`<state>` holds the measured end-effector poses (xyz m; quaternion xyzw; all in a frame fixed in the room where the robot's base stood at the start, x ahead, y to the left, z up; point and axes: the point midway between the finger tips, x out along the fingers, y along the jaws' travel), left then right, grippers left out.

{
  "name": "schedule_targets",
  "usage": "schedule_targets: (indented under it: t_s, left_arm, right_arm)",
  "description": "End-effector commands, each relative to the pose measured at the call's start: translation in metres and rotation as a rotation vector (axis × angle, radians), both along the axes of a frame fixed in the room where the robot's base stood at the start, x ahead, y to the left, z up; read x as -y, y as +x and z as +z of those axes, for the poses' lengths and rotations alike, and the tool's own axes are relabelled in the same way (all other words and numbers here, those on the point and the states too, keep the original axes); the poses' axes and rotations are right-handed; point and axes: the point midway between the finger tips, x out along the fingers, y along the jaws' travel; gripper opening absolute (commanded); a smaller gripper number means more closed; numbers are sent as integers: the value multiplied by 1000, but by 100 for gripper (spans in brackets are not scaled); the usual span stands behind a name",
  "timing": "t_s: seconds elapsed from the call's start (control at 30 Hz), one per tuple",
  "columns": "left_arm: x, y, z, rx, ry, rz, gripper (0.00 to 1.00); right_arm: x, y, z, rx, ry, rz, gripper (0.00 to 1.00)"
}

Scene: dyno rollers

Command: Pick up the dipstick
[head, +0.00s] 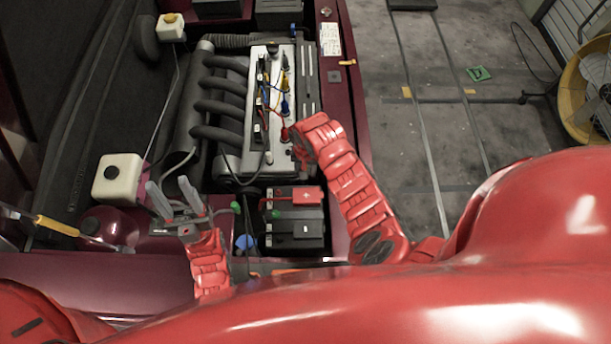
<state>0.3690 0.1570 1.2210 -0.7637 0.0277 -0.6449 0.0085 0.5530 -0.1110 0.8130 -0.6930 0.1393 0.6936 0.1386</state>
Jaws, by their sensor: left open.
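A thin metal rod with a yellow-orange grip (57,226) lies at the left over the front of the engine bay. It may be the dipstick, but I cannot tell for sure. My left gripper (175,197) is open, with two grey fingers apart and nothing clearly between them. It is to the right of the rod and apart from it, below the white reservoir. My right gripper (299,155) is at the engine's lower right, mostly hidden by its own red arm. I cannot see whether its jaws are open.
The engine (268,110) with coloured leads fills the bay's middle. A white reservoir (118,179) stands at the left, and a battery (296,233) with a red cover is below the engine. A yellow fan (590,95) stands at the far right. The floor right of the car is mostly clear.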

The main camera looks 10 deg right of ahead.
Motion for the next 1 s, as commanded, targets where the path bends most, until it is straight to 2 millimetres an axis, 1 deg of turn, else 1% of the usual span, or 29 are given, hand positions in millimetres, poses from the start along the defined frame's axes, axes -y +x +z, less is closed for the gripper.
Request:
schedule_targets:
  t_s: [0.1,0.13,0.27,0.3,0.4,1.0]
  left_arm:
    - [0,0,2,0,0,0,50]
    - [0,0,2,0,0,0,50]
    - [0,0,2,0,0,0,50]
    - [0,0,2,0,0,0,50]
    - [0,0,2,0,0,0,50]
    - [0,0,2,0,0,0,50]
  right_arm:
    - [0,0,2,0,0,0,47]
    - [0,0,2,0,0,0,45]
    - [0,0,2,0,0,0,22]
    - [0,0,2,0,0,0,15]
    - [0,0,2,0,0,0,0]
    - [1,0,2,-1,-1,-1,0]
